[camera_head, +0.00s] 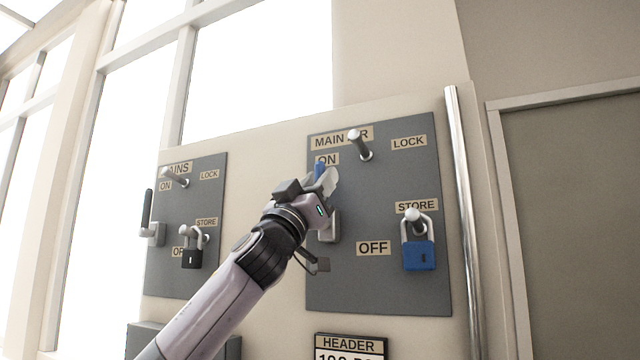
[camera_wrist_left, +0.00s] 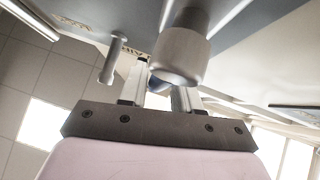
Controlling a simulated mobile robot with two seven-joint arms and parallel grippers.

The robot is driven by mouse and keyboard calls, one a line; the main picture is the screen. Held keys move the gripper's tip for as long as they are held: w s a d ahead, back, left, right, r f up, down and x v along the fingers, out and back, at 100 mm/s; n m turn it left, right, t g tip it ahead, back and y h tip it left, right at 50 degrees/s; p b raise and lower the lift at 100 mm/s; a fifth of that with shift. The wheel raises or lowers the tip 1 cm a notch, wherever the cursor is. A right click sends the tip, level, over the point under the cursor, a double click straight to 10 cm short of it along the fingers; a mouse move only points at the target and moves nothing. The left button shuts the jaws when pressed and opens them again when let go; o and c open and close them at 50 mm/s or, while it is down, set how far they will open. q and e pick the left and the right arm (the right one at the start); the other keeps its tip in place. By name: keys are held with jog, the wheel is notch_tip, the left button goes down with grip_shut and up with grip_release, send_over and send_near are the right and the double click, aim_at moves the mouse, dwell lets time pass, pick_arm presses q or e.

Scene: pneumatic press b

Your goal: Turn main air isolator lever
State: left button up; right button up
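The main air isolator lever (camera_head: 320,168) has a blue handle and stands upright beside the ON label, on the grey main air panel (camera_head: 340,285). Its pale base (camera_head: 327,228) shows below, partly behind my gripper. My left gripper (camera_head: 328,183) is at the handle and hides most of it. In the left wrist view my two left fingers (camera_wrist_left: 160,92) are apart, with a bit of blue between them. A large grey round-ended part covers much of that gap, so I cannot tell whether they grip the handle. My right gripper is not in view.
A grey peg (camera_head: 360,146) sticks out just above my gripper. A blue padlock (camera_head: 418,255) hangs at STORE on the right. A second panel (camera_head: 168,275) with a black lever (camera_head: 147,209) and black padlock (camera_head: 192,258) is at left. A vertical pipe (camera_head: 463,200) runs at right.

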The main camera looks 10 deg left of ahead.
pick_arm(q)
jog(key=shift+o, duration=0.3)
jog(key=shift+s+a+f+b, duration=0.2)
jog(key=shift+s+f+b, duration=0.1)
jog(key=shift+f, duration=0.15)
jog(key=b+v, duration=0.2)
jog(key=v, duration=0.4)
jog(key=shift+b, duration=0.3)
jog(key=shift+s, duration=0.1)
